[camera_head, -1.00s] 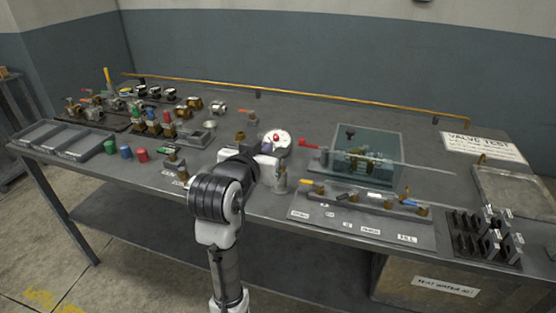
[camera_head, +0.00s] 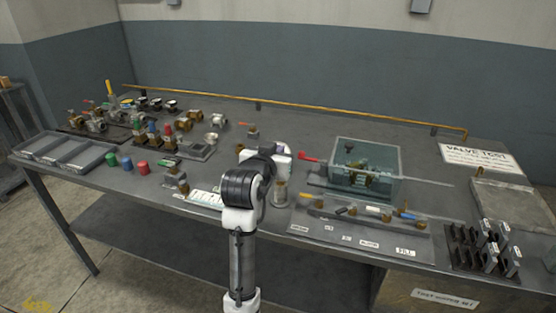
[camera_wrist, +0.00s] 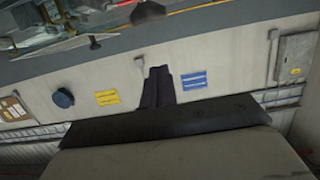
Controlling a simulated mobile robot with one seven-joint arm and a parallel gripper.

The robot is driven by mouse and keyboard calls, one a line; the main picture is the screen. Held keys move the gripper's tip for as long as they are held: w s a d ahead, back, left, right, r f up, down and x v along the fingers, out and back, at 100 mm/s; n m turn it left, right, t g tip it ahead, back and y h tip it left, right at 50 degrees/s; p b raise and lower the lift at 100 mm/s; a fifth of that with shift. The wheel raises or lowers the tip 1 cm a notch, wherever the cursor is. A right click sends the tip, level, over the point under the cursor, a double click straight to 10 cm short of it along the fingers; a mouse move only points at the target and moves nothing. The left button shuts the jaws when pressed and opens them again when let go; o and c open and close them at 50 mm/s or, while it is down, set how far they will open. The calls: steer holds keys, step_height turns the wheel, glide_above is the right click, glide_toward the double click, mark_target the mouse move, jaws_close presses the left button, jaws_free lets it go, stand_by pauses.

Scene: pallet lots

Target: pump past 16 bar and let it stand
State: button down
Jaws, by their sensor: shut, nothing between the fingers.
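A translucent teal box (camera_head: 388,160) stands at the bench's right centre with a brass valve assembly (camera_head: 358,180) inside. A red lever (camera_head: 310,158) sticks out at its left. A long thin grey rod (camera_head: 428,183) reaches right from the box. A manifold plate (camera_head: 375,241) with orange, black and blue handled valves lies in front of it. I see no readable gauge in the head view; my arm covers the place left of the red lever. My gripper's dark fingers (camera_wrist: 158,88) show in the wrist view, shut and empty, against the wall. My arm hides them in the head view.
A brass rail (camera_head: 290,103) runs along the bench's back. Grey trays (camera_head: 65,151), several coloured caps and many valves crowd the left. A rack of dark blocks (camera_head: 485,245), a VALVE TEST sign (camera_head: 478,158) and an empty tray (camera_head: 510,205) are at the right.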

steer(key=f, duration=0.4)
steer(key=shift+w+d+f+p, duration=0.1)
steer(key=shift+w+p, duration=0.2)
steer(key=shift+w, duration=0.05)
step_height(320, 180, down, 4)
steer(key=shift+r+b, duration=0.15)
steer(key=shift+b, duration=1.05)
steer(key=s+a+r, duration=0.3)
steer(key=s+r, duration=0.3)
steer(key=s, duration=0.3)
steer(key=shift+s+r+p, duration=0.2)
steer(key=shift+r+p, duration=0.15)
steer(key=shift+p, duration=0.05)
